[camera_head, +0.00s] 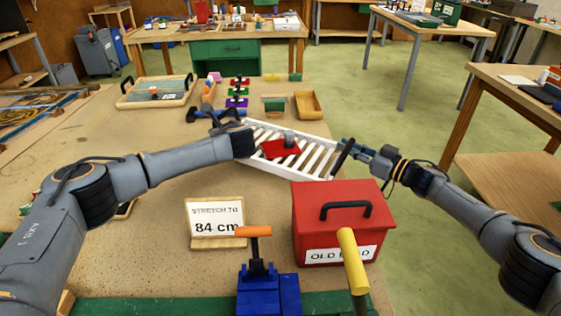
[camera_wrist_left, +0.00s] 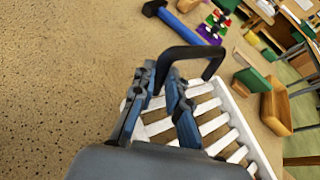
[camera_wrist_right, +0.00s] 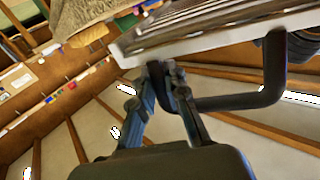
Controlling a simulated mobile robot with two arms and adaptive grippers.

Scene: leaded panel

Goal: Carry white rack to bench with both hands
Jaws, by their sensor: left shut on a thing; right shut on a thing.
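The white rack (camera_head: 312,157) is a slatted frame with black end handles, held between my two grippers above the brown work surface. It slants down to the right in the head view. A red piece (camera_head: 272,149) with a grey block (camera_head: 289,138) lies on its slats. My left gripper (camera_head: 243,133) is shut on the black left handle (camera_wrist_left: 205,50), with white slats (camera_wrist_left: 215,123) beyond it. My right gripper (camera_head: 352,149) is shut on the right handle (camera_wrist_right: 235,103). The right wrist view shows the rack's underside (camera_wrist_right: 200,35) from below.
A red box (camera_head: 320,235) marked OLD LEAD stands just in front of the rack. A sign (camera_head: 216,220) and a blue clamp (camera_head: 268,290) are nearby. A handled tray (camera_head: 157,92), a blue hammer (camera_head: 212,113) and a wooden bin (camera_head: 307,105) lie behind. Green floor (camera_head: 420,120) is open at right.

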